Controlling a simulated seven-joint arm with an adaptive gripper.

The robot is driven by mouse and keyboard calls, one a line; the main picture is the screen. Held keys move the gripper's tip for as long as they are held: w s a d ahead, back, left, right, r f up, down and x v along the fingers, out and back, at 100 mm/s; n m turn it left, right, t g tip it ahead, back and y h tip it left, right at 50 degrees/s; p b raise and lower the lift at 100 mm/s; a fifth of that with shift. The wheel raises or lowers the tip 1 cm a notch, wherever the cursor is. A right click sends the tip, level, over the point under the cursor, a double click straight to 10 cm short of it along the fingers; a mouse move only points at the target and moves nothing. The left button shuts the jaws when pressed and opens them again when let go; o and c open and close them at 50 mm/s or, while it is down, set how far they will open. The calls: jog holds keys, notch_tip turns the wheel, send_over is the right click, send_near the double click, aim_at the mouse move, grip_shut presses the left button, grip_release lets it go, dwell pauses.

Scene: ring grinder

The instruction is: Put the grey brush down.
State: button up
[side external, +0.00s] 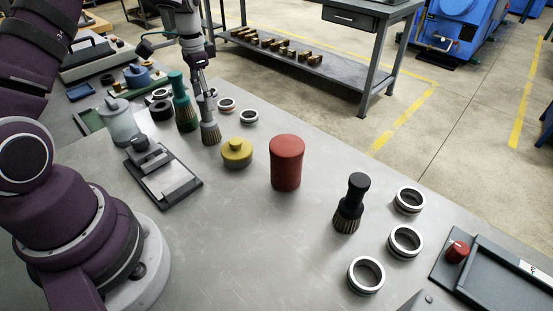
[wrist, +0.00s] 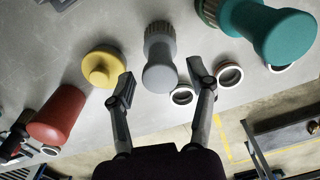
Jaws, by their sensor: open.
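The grey brush (side external: 210,131) stands upright on the grey table, bristles down, at the back left. In the wrist view the grey brush (wrist: 160,65) shows its round handle end, roughly centred between the fingers. My gripper (side external: 205,90) is at the top of the brush in the side view. In the wrist view my gripper (wrist: 161,86) is open, with a clear gap between each finger and the brush. How far down the handle the fingertips reach is hard to tell.
A green brush (side external: 183,112) stands close to the left, and a yellow knobbed piece (side external: 237,152) sits close to the right. A red cylinder (side external: 287,162), a black brush (side external: 349,205) and several rings (side external: 405,241) stand further right. The table's front middle is clear.

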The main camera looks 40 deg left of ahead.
notch_tip(320, 180, up, 8)
jog(key=shift+r, duration=0.25)
jog(key=s+d+r+t, duration=0.2)
jog(key=s+d+r, duration=0.2)
jog(key=d+r, duration=0.3)
jog(key=s+d+f+n+t, duration=0.2)
jog(key=s+d+f+t, duration=0.1)
jog(key=s+d, duration=0.5)
jog(key=shift+s+f+t, duration=0.3)
jog(key=shift+s+f, duration=0.05)
jog(key=shift+s, duration=0.15)
